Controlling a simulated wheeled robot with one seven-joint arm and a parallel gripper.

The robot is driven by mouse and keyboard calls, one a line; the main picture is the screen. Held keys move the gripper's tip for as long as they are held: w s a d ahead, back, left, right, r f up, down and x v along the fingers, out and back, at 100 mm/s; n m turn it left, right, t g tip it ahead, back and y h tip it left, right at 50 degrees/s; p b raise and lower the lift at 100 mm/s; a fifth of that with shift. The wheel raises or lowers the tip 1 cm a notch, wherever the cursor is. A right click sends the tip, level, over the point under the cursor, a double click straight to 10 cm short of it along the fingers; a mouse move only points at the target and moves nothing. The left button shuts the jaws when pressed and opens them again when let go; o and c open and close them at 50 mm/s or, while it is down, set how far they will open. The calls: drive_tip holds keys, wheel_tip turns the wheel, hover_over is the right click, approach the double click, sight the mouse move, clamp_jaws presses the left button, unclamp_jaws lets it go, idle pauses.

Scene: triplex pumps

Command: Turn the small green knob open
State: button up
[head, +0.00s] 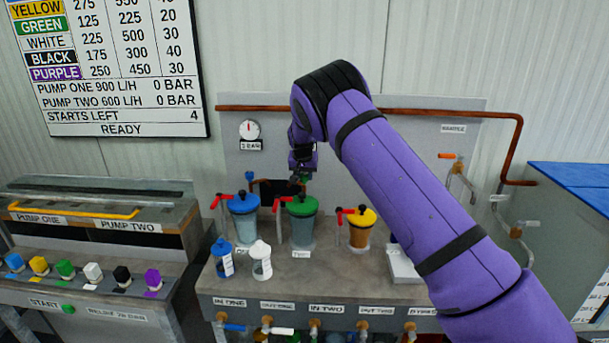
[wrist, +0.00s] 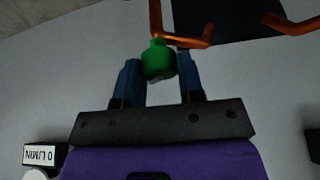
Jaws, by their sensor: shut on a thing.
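The small green knob (wrist: 158,60) shows in the wrist view, a short rounded body with a narrower top. My gripper (wrist: 160,72) has one dark blue finger on each side of it and is shut on it.
Blue-lidded (head: 243,205) and yellow-lidded (head: 363,217) vessels with red handles stand on either side. A blue bottle (head: 223,258) and a white bottle (head: 261,262) stand in front. Orange-brown pipes (wrist: 195,42) run close to the knob. A gauge (head: 249,130) hangs left.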

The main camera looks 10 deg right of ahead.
drive_tip(key=m, duration=0.2)
drive_tip(key=m+h, duration=0.1)
drive_tip(key=m, duration=0.1)
drive_tip(key=shift+a+m+g+h, duration=0.1)
drive_tip(key=shift+m+g+h, duration=0.2)
drive_tip(key=shift+g, duration=0.1)
drive_tip(key=shift+m+g+h, duration=0.4)
drive_tip(key=shift+m+g, duration=0.2)
drive_tip(key=shift+m, duration=1.2)
drive_tip(key=o, duration=0.9)
drive_tip(key=v, duration=1)
drive_tip(key=shift+a+r, duration=0.2)
drive_tip(key=shift+r, duration=0.2)
drive_tip(key=shift+w, duration=0.1)
